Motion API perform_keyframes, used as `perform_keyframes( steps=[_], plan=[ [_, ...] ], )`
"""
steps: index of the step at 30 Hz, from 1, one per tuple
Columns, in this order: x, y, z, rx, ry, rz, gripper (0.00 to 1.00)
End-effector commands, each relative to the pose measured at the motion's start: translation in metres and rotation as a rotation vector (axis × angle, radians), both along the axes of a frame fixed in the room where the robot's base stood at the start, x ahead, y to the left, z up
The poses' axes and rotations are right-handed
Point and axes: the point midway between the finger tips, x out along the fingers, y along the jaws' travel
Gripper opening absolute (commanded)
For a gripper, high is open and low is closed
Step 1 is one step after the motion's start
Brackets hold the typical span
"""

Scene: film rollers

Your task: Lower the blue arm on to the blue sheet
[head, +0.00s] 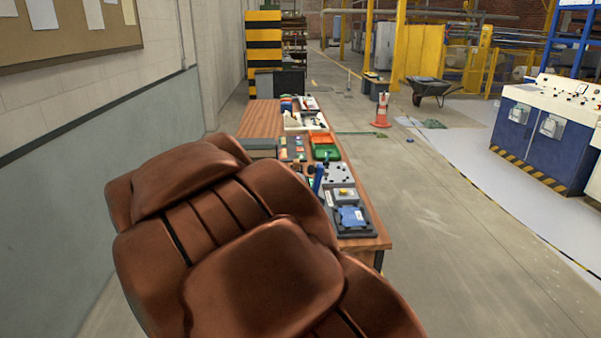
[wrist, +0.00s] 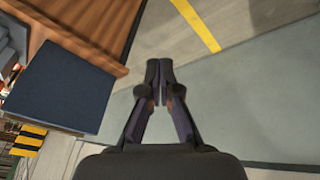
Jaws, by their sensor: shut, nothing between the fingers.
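In the head view a blue arm (head: 318,179) stands up, roughly upright, on the long wooden bench. A small blue sheet (head: 351,216) lies flat on a dark plate near the bench's front end, right of and nearer than the blue arm. The two look apart. My gripper (wrist: 160,76) shows only in the wrist view. Its fingers are together with nothing between them. It is over open floor, beside a wooden edge, away from the blue arm. Neither the blue arm nor the blue sheet can be made out in the wrist view.
The wooden bench (head: 372,240) also carries a green tray (head: 326,153), an orange tray (head: 321,138) and a grey panel with knobs (head: 336,171). A dark flat-topped block (wrist: 58,88) shows left of my gripper. An orange cone (head: 382,112) stands on clear floor right of the bench.

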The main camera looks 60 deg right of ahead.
Motion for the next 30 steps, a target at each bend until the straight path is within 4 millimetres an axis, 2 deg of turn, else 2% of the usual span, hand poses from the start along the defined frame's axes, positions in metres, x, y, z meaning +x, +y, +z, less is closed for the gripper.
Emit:
perform_keyframes(
  steps=[1, 3, 5, 9, 13, 18, 21, 24, 27, 30],
  plan=[
    [0.019, -0.027, -0.002, -0.052, -0.040, -0.012, 0.00],
    [0.046, -0.065, 0.000, -0.137, -0.098, -0.011, 0.00],
    [0.064, -0.099, 0.002, -0.218, -0.139, -0.013, 0.00],
    [0.096, -0.180, 0.009, -0.426, -0.210, -0.014, 0.00],
    [0.113, -0.253, 0.018, -0.641, -0.242, -0.010, 0.00],
    [0.116, -0.339, 0.030, -0.924, -0.229, -0.005, 0.00],
    [0.111, -0.376, 0.035, -1.065, -0.202, -0.001, 0.00],
    [0.105, -0.402, 0.039, -1.176, -0.172, 0.001, 0.00],
    [0.099, -0.418, 0.042, -1.247, -0.149, 0.001, 0.00],
    [0.097, -0.425, 0.046, -1.289, -0.139, 0.000, 0.00]
  ],
)
